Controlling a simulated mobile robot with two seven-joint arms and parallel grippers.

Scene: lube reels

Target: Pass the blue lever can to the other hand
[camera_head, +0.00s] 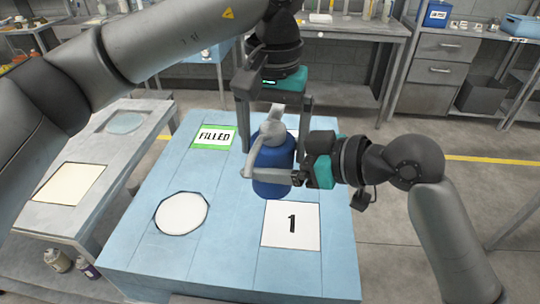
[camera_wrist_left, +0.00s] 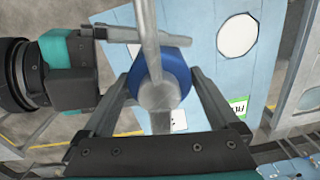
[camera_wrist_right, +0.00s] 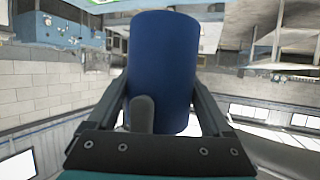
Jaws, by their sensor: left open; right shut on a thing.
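The blue lever can (camera_head: 273,162) has a blue body and a grey top with a spout and lever. It is upright above the light blue table. My right gripper (camera_head: 270,174) comes from the right and is shut on the can's body; in the right wrist view the blue body (camera_wrist_right: 161,72) sits between its fingers. My left gripper (camera_head: 277,137) comes from above, open, with its fingers on either side of the can's upper part. In the left wrist view the can (camera_wrist_left: 172,72) shows between the spread fingers, its grey top nearest.
The table (camera_head: 150,245) bears a white disc (camera_head: 182,212), a card marked 1 (camera_head: 291,226) and a green-edged FILLED card (camera_head: 214,137). A grey side bench (camera_head: 95,160) stands at the left. Drawers (camera_head: 440,73) and a dark bin (camera_head: 481,93) stand at the back right.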

